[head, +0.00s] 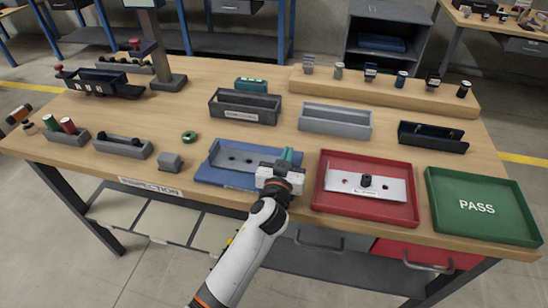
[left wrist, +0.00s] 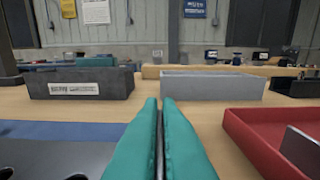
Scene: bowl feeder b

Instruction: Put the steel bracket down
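The steel bracket (head: 236,159) is a grey plate with dark holes, at the blue tray (head: 213,178) in the head view. Its plate also shows at the lower left of the left wrist view (left wrist: 45,158). My left gripper (head: 290,156) is at the tray's right end. Its teal fingers (left wrist: 159,125) are nearly together, with a thin dark edge between them that looks like an upright part of the bracket. Whether the plate touches the tray floor cannot be told. My right gripper is not in view.
A green PASS tray (head: 478,207) is at far right. Dark (head: 245,107) and light grey (head: 335,120) bins stand behind. A small grey block (head: 170,162) is to the left.

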